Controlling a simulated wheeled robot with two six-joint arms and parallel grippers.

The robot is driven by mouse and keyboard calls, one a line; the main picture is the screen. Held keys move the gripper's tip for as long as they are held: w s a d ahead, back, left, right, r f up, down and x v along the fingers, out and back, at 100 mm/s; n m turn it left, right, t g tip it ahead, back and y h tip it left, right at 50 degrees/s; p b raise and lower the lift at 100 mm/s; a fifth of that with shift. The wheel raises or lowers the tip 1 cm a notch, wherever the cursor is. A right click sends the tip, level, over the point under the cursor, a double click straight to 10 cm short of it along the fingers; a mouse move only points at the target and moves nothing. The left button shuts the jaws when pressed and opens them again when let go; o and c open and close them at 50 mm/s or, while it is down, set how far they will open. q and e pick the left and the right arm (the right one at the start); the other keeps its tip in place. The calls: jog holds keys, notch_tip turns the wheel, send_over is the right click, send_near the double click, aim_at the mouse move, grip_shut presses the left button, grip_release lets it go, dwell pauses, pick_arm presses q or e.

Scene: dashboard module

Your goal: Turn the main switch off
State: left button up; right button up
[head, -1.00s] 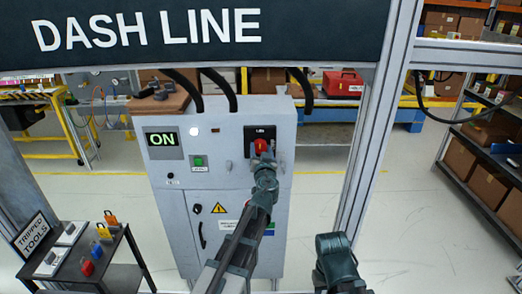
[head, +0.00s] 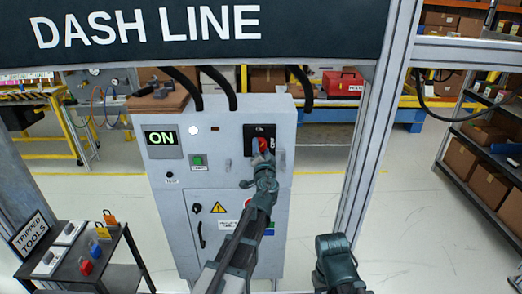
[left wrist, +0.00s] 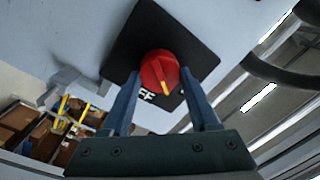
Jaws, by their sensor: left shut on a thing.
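The main switch is a red rotary knob (head: 264,145) on a black plate (head: 251,131) at the upper right of the grey cabinet's front. My left gripper (head: 262,156) reaches up to it from below and is shut on the knob. In the left wrist view the red knob (left wrist: 159,70) lies between my two finger ends, with a yellow mark on it pointing down and slightly right. Part of a white label, reading "FF", shows just below the knob. The cabinet's display (head: 161,139) reads ON in green. My right gripper is not in view; only part of that arm shows.
A green button (head: 198,160) and a lit white lamp (head: 194,130) sit left of the switch on the cabinet (head: 270,195). A frame post (head: 365,150) stands to the right. A small table with tags and padlocks (head: 78,262) stands at the lower left.

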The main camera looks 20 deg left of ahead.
pick_arm(q)
jog(key=m, duration=0.6)
jog(key=shift+f+b, duration=0.2)
jog(key=shift+b, duration=0.15)
jog(key=m, duration=0.5)
jog(key=shift+f+m+t+h, duration=0.1)
jog(key=shift+m+t+h, duration=0.2)
jog(key=shift+m+h, duration=0.1)
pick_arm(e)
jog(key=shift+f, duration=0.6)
pick_arm(q)
jog(key=o, duration=1.4)
jog(key=shift+c, duration=0.2)
jog(key=shift+s, duration=0.1)
